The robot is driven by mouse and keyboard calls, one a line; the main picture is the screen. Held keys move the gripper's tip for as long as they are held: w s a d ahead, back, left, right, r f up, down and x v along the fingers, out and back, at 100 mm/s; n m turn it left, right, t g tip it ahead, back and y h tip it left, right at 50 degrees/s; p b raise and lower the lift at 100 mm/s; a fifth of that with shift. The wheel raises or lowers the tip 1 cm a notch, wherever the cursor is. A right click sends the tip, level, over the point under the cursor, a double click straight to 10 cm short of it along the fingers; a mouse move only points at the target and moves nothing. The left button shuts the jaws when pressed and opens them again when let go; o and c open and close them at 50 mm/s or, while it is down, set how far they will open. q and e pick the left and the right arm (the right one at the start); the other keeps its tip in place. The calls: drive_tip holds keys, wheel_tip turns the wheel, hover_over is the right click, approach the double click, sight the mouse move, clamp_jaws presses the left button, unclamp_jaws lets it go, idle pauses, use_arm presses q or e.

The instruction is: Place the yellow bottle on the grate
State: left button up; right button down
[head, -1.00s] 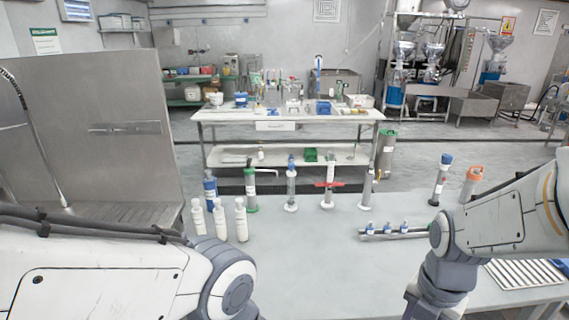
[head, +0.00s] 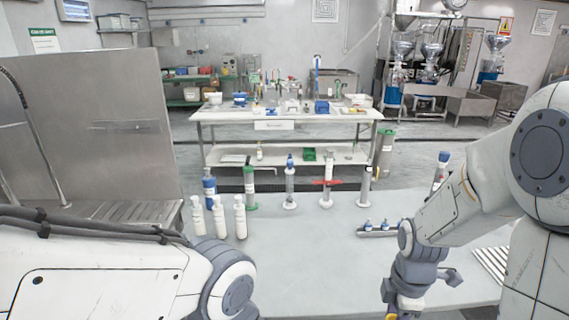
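The grate (head: 489,262), a pale slatted rack, lies on the table at the right. My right arm hides most of it. My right gripper (head: 397,305) is at the bottom edge of the head view, left of the grate, and its fingers are cut off. A small yellow patch (head: 410,304) shows beside the gripper at the lower edge. I cannot tell if it is the yellow bottle or if it is held. No whole yellow bottle is visible. My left gripper is out of view below the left arm.
White bottles (head: 219,217) and a blue bottle (head: 209,188) stand at the table's left. A rack with blue-capped vials (head: 377,230) sits left of my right arm. The table's middle is clear.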

drive_tip(key=w+a+f+m, duration=0.1)
drive_tip(key=w+f+m, duration=0.1)
drive_tip(key=f+m, duration=0.4)
drive_tip(key=w+a+f+m+b, duration=0.1)
drive_tip(key=w+a+f+m, duration=0.1)
drive_tip(key=f+m, duration=0.5)
drive_tip(key=w+m, duration=0.1)
drive_tip(key=m, duration=0.2)
drive_tip(key=shift+w+a+f, duration=0.25)
